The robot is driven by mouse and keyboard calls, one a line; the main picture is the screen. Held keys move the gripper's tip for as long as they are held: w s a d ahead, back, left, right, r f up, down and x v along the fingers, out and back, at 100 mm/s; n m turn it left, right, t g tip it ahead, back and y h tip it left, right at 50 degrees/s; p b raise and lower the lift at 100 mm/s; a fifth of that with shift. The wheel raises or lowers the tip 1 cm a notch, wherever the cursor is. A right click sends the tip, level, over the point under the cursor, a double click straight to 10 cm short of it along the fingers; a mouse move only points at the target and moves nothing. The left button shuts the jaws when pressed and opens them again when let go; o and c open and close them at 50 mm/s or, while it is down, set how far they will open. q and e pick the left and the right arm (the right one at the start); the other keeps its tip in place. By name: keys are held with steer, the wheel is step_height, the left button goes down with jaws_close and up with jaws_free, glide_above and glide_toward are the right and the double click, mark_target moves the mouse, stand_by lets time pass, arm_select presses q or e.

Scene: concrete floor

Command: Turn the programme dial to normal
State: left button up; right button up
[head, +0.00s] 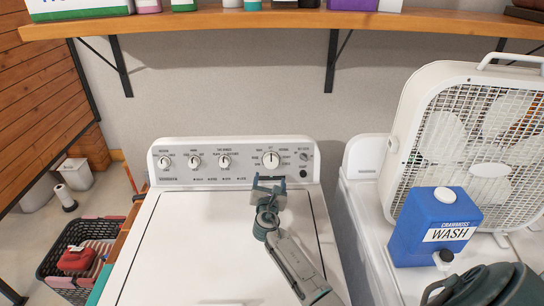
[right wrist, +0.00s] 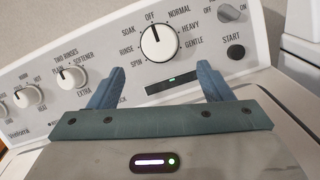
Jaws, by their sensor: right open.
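The programme dial (head: 271,160) is the large white knob at the right of the washer's control panel (head: 240,173). In the right wrist view the dial (right wrist: 156,43) has its pointer mark up, toward OFF. NORMAL is printed to the upper right of it. My right gripper (head: 269,183) is over the washer top, just in front of the panel and below the dial. In the right wrist view my right gripper (right wrist: 158,72) is open and empty, its two blue-grey fingers apart on either side below the dial. My left gripper is not in view.
Smaller knobs (head: 224,161) sit left of the dial, and a dark START button (right wrist: 236,52) sits right. A wooden shelf (head: 230,20) hangs above. A box fan (head: 470,140) and a blue WASH container (head: 420,230) stand at right. The washer lid (head: 190,240) is clear at left.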

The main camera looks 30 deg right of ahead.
mark_target(271, 163)
steer(key=x, duration=0.5)
steer(key=p+x, duration=0.1)
steer(key=x, duration=0.4)
steer(key=shift+r, duration=0.25)
steer(key=c, duration=1)
